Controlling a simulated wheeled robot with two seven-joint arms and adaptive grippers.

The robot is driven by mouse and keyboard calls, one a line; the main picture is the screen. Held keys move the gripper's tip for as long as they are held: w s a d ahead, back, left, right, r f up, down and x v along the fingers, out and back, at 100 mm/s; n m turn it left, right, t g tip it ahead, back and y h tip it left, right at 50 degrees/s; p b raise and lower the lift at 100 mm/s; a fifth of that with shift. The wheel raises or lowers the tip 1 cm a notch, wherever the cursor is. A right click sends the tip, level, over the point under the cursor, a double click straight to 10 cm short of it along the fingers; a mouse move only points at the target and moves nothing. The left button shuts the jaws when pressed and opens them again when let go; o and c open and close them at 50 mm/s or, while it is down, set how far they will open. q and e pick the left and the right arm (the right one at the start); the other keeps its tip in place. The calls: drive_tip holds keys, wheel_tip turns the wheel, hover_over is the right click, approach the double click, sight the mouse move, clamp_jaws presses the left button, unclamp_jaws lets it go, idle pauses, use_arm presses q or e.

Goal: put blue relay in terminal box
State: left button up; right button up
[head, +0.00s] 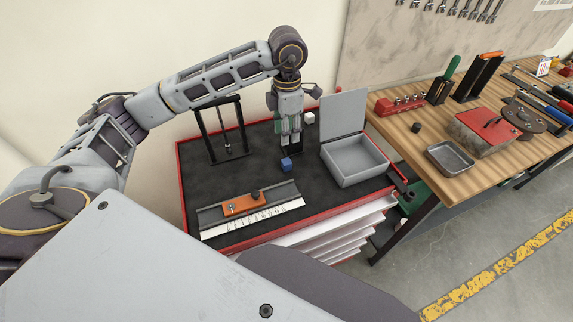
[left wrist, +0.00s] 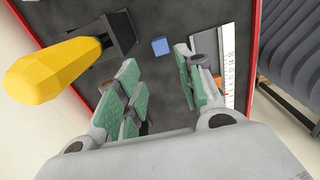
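The blue relay (head: 286,164) is a small blue block on the dark mat of the red-edged cabinet. It also shows in the left wrist view (left wrist: 160,46), beyond the fingertips and between their lines. My left gripper (head: 290,141) points down just behind and above the relay. In the left wrist view its green-padded fingers (left wrist: 157,63) are spread with nothing between them. The terminal box (head: 352,174) is a grey box right of the relay, with its lid raised at the back. My right gripper is not in view.
A white block (head: 309,118) lies behind the gripper. A black frame stand (head: 243,147) is to the left. A rail with an orange piece (head: 243,205) and a white scale strip (head: 252,219) lie in front. A yellow handle (left wrist: 50,70) is close in the wrist view.

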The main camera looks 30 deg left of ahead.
sight(287, 161)
use_arm(q)
drive_tip(key=shift+f, duration=0.1)
idle(0.4)
drive_tip(key=shift+f+p, duration=0.5)
drive_tip(key=shift+f, duration=3.7)
drive_tip(key=shift+f, duration=0.1)
drive_tip(key=shift+f+p, duration=0.3)
drive_tip(key=shift+f, duration=0.25)
drive_tip(key=shift+f+p, duration=0.45)
drive_tip(key=shift+f, duration=1.5)
drive_tip(key=shift+c, duration=0.4)
drive_tip(key=c, duration=0.7)
